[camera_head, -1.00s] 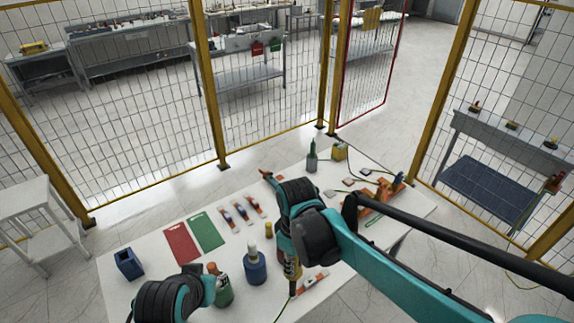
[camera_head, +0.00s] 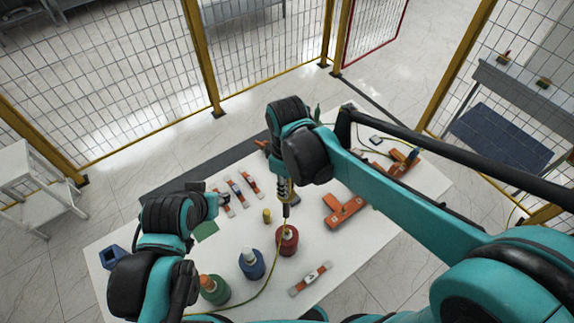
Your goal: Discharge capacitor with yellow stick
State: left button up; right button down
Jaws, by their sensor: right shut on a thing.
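A yellow-green cable runs from near the stick's lower end toward the front left. The stick's lower end is just above or at the top of a red cylinder (camera_head: 288,242); I cannot tell whether they touch. A blue cylinder (camera_head: 251,264) and a green cylinder (camera_head: 214,290) stand to its lower left. I cannot tell which is the capacitor. My left gripper (camera_head: 212,199) is over the left part of the table, its fingers mostly hidden.
The white table (camera_head: 345,262) also carries orange-and-white strips (camera_head: 310,278), an orange part (camera_head: 344,211), a small yellow cylinder (camera_head: 267,215) and a blue open box (camera_head: 112,257). A wire fence with yellow posts (camera_head: 203,65) stands behind. The table's front right is clear.

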jog(key=shift+s+r, duration=0.2)
jog(key=shift+s, duration=0.4)
jog(key=shift+s+r, duration=0.15)
jog(key=shift+s, duration=0.45)
jog(key=shift+w+d+f, duration=0.1)
jog(key=shift+w+f, duration=0.05)
jog(key=shift+w, duration=0.35)
jog(key=shift+w+f, duration=0.2)
jog(key=shift+s+f+b, duration=0.45)
jog(key=shift+f+b, duration=0.35)
jog(key=shift+b, duration=0.15)
jog(key=shift+f+b, duration=0.3)
jog(key=shift+f, duration=0.05)
jog(key=shift+w+f+b, duration=0.3)
jog(key=shift+f+b, duration=0.35)
jog(key=shift+f, duration=0.25)
pick_arm(q)
jog(key=f, duration=0.1)
jog(key=s+f, duration=0.1)
jog(key=f, duration=0.1)
jog(key=shift+s+f, duration=0.25)
jog(key=shift+s, duration=0.05)
pick_arm(e)
jog(key=shift+s, duration=0.15)
